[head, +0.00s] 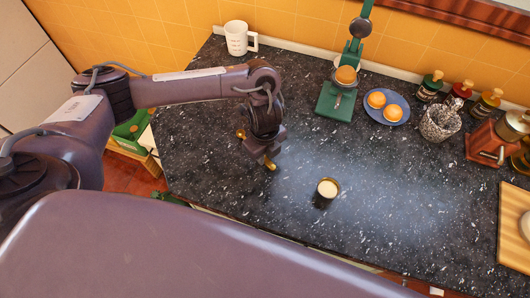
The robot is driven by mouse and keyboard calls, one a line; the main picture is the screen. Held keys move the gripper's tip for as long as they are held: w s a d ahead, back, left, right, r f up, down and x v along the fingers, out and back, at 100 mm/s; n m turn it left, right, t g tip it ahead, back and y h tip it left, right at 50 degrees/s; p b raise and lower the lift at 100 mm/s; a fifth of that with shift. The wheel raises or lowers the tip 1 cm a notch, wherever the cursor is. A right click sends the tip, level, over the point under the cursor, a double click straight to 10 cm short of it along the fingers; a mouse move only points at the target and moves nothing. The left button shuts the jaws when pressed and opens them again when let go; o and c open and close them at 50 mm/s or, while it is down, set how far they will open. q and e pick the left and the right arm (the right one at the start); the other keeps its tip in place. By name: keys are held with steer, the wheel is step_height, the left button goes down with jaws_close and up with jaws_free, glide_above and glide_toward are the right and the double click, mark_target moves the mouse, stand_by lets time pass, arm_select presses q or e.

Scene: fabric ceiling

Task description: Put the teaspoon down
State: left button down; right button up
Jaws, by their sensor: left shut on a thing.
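My left gripper (257,151) is low over the dark speckled countertop (225,180), left of the middle. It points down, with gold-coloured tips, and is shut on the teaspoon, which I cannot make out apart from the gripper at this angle. I cannot tell whether the teaspoon touches the counter. My right gripper is not in view.
A small cup (327,188) of pale liquid stands right of the gripper. A white mug (238,38), a green juicer (338,98) and a blue plate (388,121) with oranges are behind. Bottles, a grinder (490,142) and a wooden board (515,228) stand right.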

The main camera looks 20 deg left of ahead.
arm_select(q)
steer(key=c, duration=1.3)
jaws_free()
steer(key=shift+o, duration=0.2)
step_height(320, 180, up, 7)
steer(key=shift+w+f+p, duration=0.1)
steer(key=shift+f+p, duration=0.1)
steer(key=shift+p, duration=0.45)
steer(key=shift+r, duration=0.6)
